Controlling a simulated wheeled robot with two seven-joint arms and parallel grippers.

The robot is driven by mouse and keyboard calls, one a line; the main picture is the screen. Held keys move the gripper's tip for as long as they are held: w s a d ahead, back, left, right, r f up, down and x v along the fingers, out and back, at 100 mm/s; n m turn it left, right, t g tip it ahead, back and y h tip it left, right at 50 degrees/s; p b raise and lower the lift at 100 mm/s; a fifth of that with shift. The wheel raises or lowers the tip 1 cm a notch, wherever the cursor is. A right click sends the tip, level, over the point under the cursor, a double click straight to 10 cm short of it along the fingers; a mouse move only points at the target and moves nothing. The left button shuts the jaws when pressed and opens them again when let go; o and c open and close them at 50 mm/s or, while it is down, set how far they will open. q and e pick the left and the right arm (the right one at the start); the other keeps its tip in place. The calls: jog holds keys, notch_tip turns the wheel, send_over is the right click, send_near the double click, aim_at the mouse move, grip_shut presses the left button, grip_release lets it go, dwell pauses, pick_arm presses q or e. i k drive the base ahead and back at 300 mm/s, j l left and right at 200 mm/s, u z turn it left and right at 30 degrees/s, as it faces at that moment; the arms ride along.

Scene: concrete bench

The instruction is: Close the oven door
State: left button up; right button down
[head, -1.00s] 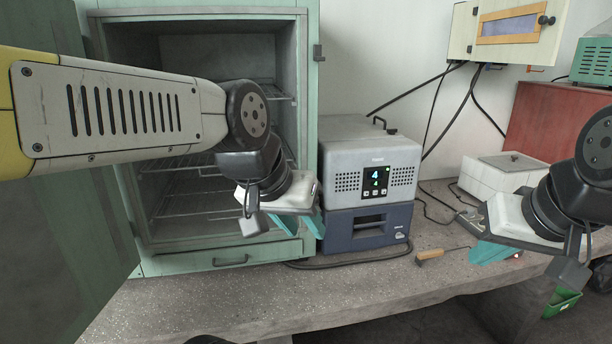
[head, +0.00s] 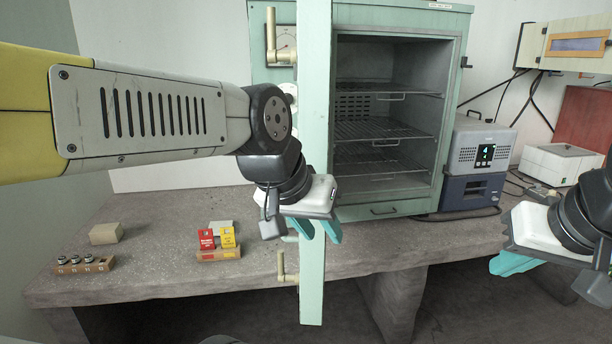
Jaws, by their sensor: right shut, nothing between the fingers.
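The oven (head: 395,208) is a pale green cabinet on the bench, its dark chamber and wire shelves (head: 385,130) exposed. Its green door (head: 313,290) stands open, pointing toward me and seen nearly edge-on as a tall strip. Brass-coloured handle parts (head: 283,266) stick out from the door's left side. My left gripper (head: 319,231) has two teal fingers apart with nothing between them. It overlaps the door's edge in the picture; I cannot tell whether it touches. My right gripper (head: 512,264) is shut and empty at the right, away from the door.
A grey and blue instrument (head: 483,150) stands right of the oven, with a white box (head: 560,163) beyond. Left of the door are a vial rack (head: 84,264), a tan block (head: 106,233) and red and yellow packets (head: 228,238). Bare bench lies between them.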

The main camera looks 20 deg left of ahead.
aim_at(315, 18)
jog(key=j, duration=0.7)
jog(key=i+j, duration=0.1)
jog(key=j, duration=0.6)
jog(key=k+l, duration=0.25)
jog(key=l, duration=0.15)
jog(key=k+l+z, duration=0.15)
jog(key=k+l, duration=0.1)
jog(key=l, duration=0.1)
